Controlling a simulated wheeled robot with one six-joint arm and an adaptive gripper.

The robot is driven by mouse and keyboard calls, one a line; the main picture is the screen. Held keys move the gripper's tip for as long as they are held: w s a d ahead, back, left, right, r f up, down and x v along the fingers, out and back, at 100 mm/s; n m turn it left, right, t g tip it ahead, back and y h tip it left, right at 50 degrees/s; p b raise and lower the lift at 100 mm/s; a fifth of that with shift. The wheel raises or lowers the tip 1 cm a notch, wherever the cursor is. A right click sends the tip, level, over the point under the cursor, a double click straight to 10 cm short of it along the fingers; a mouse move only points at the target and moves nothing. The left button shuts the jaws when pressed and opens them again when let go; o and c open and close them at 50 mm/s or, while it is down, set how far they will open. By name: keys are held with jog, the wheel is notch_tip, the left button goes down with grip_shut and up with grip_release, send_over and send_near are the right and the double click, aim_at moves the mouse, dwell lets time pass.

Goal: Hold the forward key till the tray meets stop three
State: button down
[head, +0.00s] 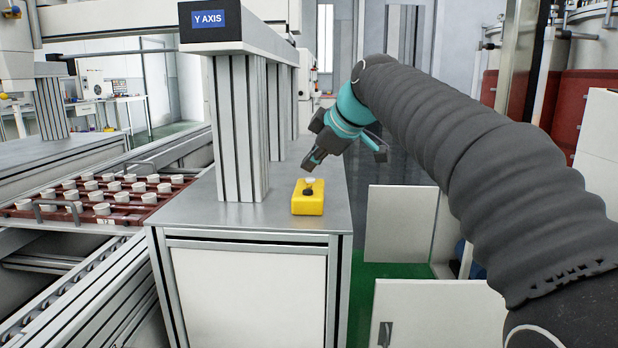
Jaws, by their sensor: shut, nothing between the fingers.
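A yellow key box (308,200) sits on the grey metal bench top. A white key (309,181) shows at its far side and a black key (308,191) nearer. Which one is forward I cannot tell. My gripper (308,165) is shut and empty, pointing down just above the white key, with what looks like a small gap between them. A reddish-brown tray (150,209) with several white-topped pots lies on the conveyor at the left. A small white label is on its near edge. I cannot make out stop three.
A column under a "Y AXIS" beam (217,20) stands on the bench (200,220), left of the box. Conveyor rails (75,300) run along the left. White panels (440,315) and red drums (590,110) stand at the right.

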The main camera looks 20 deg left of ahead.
aim_at(312, 179)
jog(key=shift+r, duration=0.1)
jog(key=shift+r+p, duration=1.95)
jog(key=shift+r, duration=0.45)
